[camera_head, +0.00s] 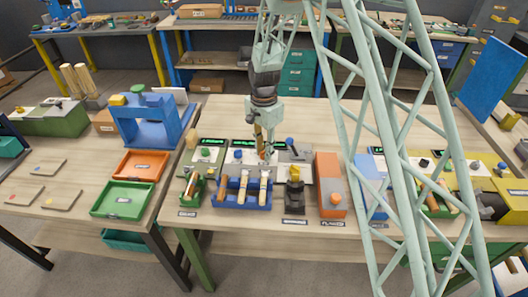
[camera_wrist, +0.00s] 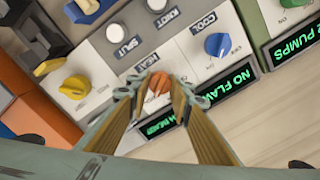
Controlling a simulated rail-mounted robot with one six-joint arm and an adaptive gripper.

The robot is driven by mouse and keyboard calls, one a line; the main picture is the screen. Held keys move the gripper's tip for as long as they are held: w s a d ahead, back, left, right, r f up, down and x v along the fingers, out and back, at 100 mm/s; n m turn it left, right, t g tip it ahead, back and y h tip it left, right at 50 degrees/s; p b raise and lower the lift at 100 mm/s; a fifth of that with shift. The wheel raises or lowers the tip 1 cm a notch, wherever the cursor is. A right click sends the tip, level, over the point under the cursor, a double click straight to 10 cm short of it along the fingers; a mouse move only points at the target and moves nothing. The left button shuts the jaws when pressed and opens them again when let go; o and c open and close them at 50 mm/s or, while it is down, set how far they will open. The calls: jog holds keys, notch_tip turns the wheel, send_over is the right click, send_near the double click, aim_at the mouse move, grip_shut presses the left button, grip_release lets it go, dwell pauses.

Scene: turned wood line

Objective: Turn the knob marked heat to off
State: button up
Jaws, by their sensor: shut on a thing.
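The heat knob (camera_wrist: 157,84) is orange and sits on a pale panel (camera_wrist: 110,60) beside a label that reads HEAT. My gripper (camera_wrist: 155,90) reaches down to it, one finger on each side, and is shut on the knob. The fingers hide the knob's sides and any off mark. In the head view my gripper (camera_head: 265,150) is over the panel at the back of the middle table, and the heat knob cannot be made out clearly there.
Near the heat knob are a blue knob (camera_wrist: 217,44) marked COOL, a yellow knob (camera_wrist: 75,86) and two white buttons. A green-lit display (camera_wrist: 232,84) lies beside them. A blue tray (camera_head: 243,204) with wooden pieces stands in front of the panel, with an orange block (camera_head: 329,172) to the right.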

jog(key=n, duration=0.5)
jog(key=shift+b, duration=0.35)
jog(key=n, duration=0.6)
jog(key=shift+n, duration=0.3)
jog(key=n, duration=0.6)
jog(key=shift+b, duration=0.4)
jog(key=shift+n, duration=2.7)
jog(key=o, duration=0.9)
jog(key=shift+r, duration=0.1)
jog(key=shift+r, duration=5.95)
